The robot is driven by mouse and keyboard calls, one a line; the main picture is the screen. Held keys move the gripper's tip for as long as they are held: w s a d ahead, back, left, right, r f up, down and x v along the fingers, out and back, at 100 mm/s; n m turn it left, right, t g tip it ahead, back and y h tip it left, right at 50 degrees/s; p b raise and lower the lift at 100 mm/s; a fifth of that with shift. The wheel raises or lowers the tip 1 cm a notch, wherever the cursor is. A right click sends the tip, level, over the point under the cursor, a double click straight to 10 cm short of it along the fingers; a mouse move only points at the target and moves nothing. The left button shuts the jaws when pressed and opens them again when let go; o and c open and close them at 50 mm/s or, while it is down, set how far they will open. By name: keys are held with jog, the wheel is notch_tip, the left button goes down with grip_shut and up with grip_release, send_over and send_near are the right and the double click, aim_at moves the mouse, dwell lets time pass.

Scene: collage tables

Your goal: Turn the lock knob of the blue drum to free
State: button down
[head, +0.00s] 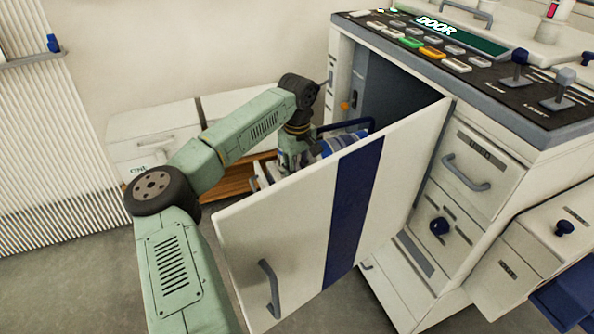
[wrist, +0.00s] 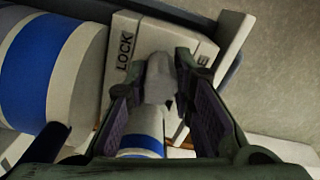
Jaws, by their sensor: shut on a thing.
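The blue drum (head: 341,143), white with blue bands, lies behind the open cabinet door in the head view. In the wrist view the banded drum (wrist: 45,68) fills the left side. Beside it is a pale block (wrist: 140,30) marked LOCK at left, with a partly covered label ending in E at right. The grey lock knob (wrist: 158,88) stands between the labels. My gripper (wrist: 162,72) is shut on the knob, one finger on each side. In the head view my gripper (head: 289,156) is partly hidden by the door, and the knob is hidden. I cannot tell the knob's exact setting.
The open white door (head: 290,225) with a dark blue stripe stands close in front of my gripper. The cabinet (head: 480,150) with drawers and a button panel is at right. Low white units (head: 150,130) and a wooden board (head: 228,183) are behind my arm.

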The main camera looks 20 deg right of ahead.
jog(key=n, duration=1.2)
jog(key=shift+n+p, duration=0.3)
jog(key=shift+n, duration=1.8)
jog(key=c, duration=1.4)
grip_release()
jog(key=shift+c, duration=0.2)
jog(key=shift+o, duration=0.4)
